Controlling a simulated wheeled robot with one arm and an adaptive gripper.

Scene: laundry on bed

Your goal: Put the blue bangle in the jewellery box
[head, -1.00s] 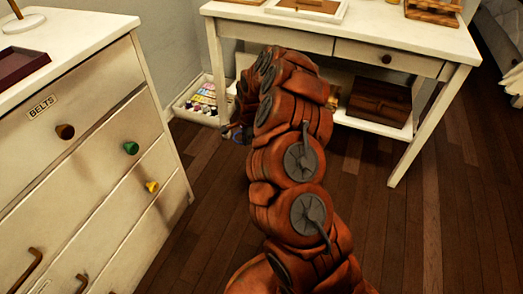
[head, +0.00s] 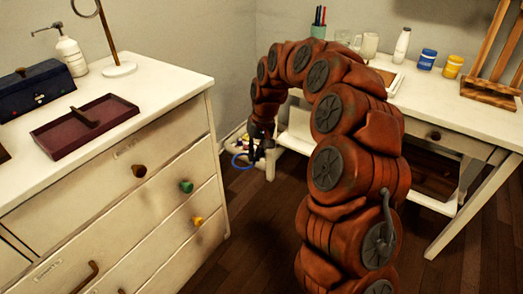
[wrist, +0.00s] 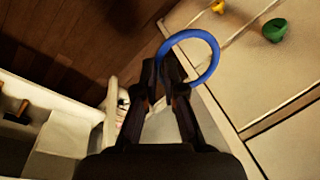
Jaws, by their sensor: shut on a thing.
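The blue bangle (wrist: 216,58) is a plain ring held at the fingertips of my gripper (wrist: 166,72) in the wrist view, with most of the ring beyond the fingers. In the head view the bangle (head: 238,161) hangs beside my gripper (head: 257,150), off the dresser's right side. A dark blue box (head: 35,90) with a top handle and front latch stands shut on the dresser. I cannot tell whether it is the jewellery box. A dark brown box under the desk is mostly hidden behind my arm.
The white dresser (head: 130,185) has several drawers with knobs. On its top are a dark red tray (head: 70,140) holding a dark object, a pump bottle (head: 70,52) and a ring stand (head: 118,69). The white desk (head: 430,105) holds jars, cups and a wooden easel.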

